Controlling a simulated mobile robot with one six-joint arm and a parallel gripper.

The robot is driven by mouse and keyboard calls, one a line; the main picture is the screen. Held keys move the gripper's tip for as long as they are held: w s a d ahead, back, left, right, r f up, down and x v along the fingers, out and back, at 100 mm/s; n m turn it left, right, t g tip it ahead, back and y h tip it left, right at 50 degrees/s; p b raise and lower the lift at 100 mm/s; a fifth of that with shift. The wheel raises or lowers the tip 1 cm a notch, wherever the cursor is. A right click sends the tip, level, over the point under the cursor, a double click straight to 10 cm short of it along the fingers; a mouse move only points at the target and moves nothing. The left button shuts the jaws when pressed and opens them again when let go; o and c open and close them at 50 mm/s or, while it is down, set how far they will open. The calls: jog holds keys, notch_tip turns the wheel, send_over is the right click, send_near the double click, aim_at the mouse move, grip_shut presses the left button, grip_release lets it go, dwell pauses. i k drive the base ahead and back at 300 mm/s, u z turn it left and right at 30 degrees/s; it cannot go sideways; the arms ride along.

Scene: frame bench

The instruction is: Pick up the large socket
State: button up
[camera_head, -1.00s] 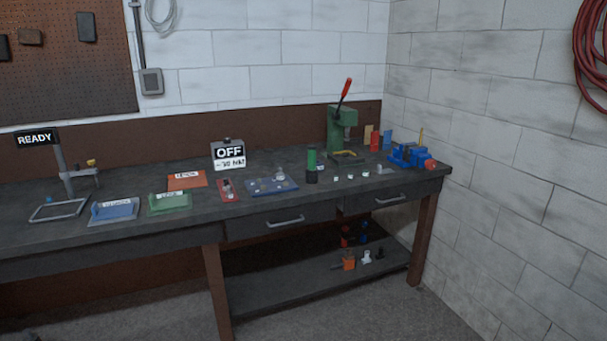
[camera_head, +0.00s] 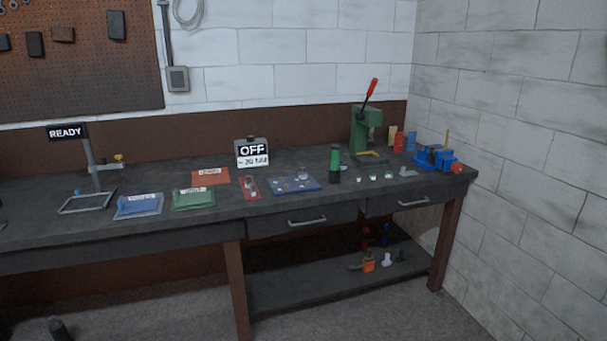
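A blue tray (camera_head: 284,189) with several small metallic pieces lies on the workbench, right of the middle. The tallest piece, a small silvery cylinder (camera_head: 302,174), stands at its back edge and may be the large socket, but it is too small to tell. Several small pale pieces (camera_head: 374,179) stand on the bench to the right. My gripper is not in view.
The dark workbench (camera_head: 215,219) holds blue, green, orange and red trays, an OFF sign box (camera_head: 252,153), a dark green cylinder (camera_head: 335,166), a green press (camera_head: 362,132) and a blue vise (camera_head: 436,158). A low shelf (camera_head: 320,281) is beneath. A block wall closes the right side.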

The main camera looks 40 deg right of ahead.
aim_at(302, 176)
jog(key=u, duration=0.05)
jog(key=i, duration=1)
jog(key=z, duration=0.05)
